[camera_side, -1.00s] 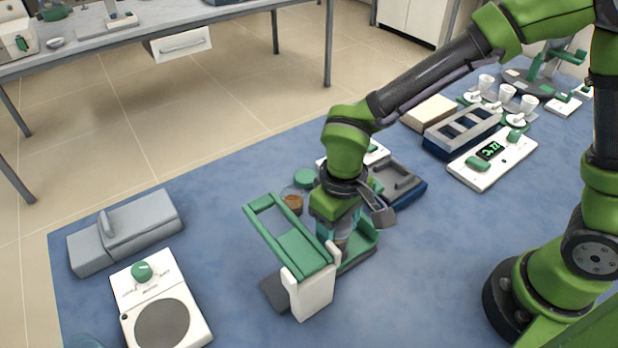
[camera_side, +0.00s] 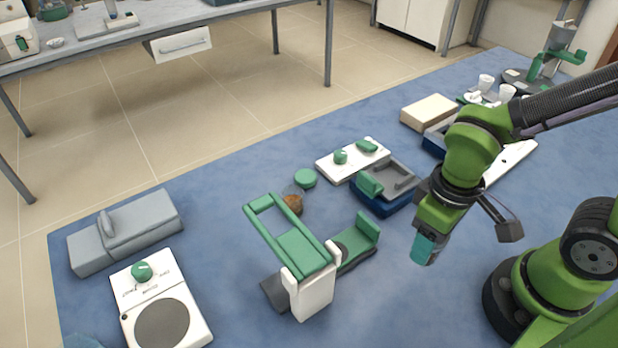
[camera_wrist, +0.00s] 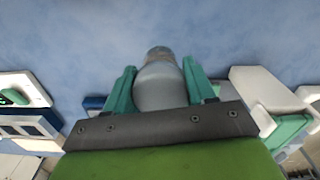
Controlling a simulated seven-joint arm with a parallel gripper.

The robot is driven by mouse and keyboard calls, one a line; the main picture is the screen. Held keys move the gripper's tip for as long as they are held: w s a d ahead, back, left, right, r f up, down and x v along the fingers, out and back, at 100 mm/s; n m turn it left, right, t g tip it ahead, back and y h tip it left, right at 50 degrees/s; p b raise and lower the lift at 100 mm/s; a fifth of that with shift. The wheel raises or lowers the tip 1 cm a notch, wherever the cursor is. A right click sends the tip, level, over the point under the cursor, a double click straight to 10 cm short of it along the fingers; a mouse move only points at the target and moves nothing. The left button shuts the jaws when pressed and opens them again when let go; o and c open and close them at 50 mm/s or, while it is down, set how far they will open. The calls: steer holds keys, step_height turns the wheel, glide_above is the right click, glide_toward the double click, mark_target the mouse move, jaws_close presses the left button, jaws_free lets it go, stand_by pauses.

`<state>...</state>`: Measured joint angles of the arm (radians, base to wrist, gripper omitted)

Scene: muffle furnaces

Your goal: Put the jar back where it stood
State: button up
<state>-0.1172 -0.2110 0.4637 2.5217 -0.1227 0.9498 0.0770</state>
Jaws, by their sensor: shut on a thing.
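My gripper (camera_side: 425,250) is shut on a jar, held above the blue mat to the right of the green-and-white device. In the wrist view, the jar (camera_wrist: 159,88) is greyish and rounded, with a brownish far end, between the two green fingers of the gripper (camera_wrist: 160,88). In the side view the fingers hide most of the jar. The space directly under it looks like bare mat. I cannot tell the jar's exact tilt.
The device (camera_side: 313,292) has a raised green frame and a low green-ended part. Behind it are a clear container (camera_side: 292,202) with brown contents and a green round lid (camera_side: 305,178). A blue-based tray (camera_side: 388,205) stands left of my gripper. Blue mat (camera_side: 390,300) is clear at front.

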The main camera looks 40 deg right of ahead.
steer(key=w+a+r, duration=0.2)
steer(key=w, duration=1)
steer(key=w+d+f, duration=0.2)
steer(key=w+f, duration=0.1)
steer(key=w, duration=0.8)
steer(key=shift+f, duration=2.7)
steer(key=shift+f, duration=0.35)
steer(key=shift+f, duration=0.15)
steer(key=o, duration=1.4)
steer(key=shift+o, duration=0.2)
step_height(320, 180, up, 8)
